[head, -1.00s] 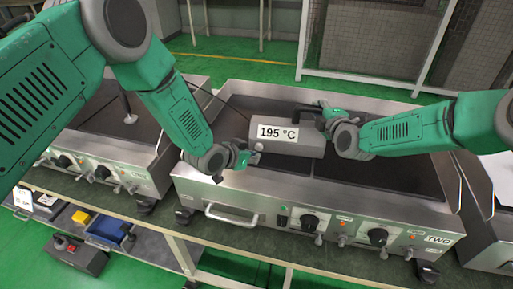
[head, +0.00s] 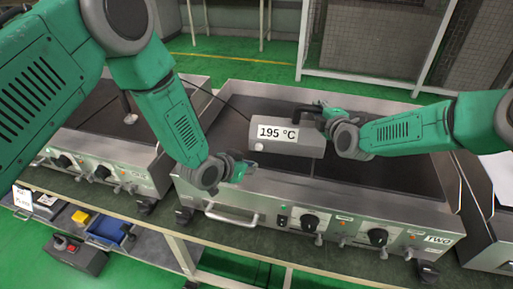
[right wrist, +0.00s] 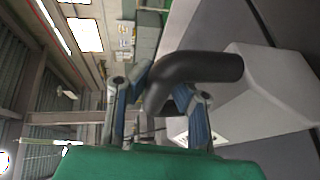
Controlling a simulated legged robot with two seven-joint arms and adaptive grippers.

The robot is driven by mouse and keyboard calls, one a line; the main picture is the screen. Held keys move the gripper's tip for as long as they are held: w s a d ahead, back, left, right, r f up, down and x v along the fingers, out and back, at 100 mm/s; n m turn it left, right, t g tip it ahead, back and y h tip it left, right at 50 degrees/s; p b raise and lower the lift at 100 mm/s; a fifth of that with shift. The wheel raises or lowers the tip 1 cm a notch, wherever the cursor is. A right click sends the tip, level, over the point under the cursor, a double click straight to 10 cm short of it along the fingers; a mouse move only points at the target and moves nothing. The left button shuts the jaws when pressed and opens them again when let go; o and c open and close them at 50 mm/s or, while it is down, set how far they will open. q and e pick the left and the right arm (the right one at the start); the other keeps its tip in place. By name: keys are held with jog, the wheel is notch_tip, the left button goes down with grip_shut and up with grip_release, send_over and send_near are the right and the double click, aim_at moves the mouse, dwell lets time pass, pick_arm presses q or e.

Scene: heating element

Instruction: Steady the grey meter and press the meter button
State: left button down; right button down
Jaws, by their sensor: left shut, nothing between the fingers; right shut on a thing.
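The grey meter (head: 290,147) stands on the dark plate of the middle heating unit, its white display reading 195 °C. A small round light button (head: 259,146) shows below the display at the meter's left. My right gripper (head: 326,117) is shut on the meter's black handle (right wrist: 200,70), which passes between its fingers in the right wrist view (right wrist: 160,100). My left gripper (head: 243,170) is shut and empty, over the unit's front left edge. It is below and left of the meter, apart from the button.
The heating unit (head: 350,208) has knobs, a front handle and a TWO label. Another unit (head: 100,165) stands at the left. A cable runs to the meter's left.

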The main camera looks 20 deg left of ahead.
jog(key=shift+s+f, duration=0.1)
jog(key=shift+f, duration=0.15)
jog(key=c, duration=1.4)
grip_release()
pick_arm(q)
jog(key=shift+w, duration=0.1)
pick_arm(e)
jog(key=shift+r, duration=0.1)
jog(key=shift+r, duration=0.1)
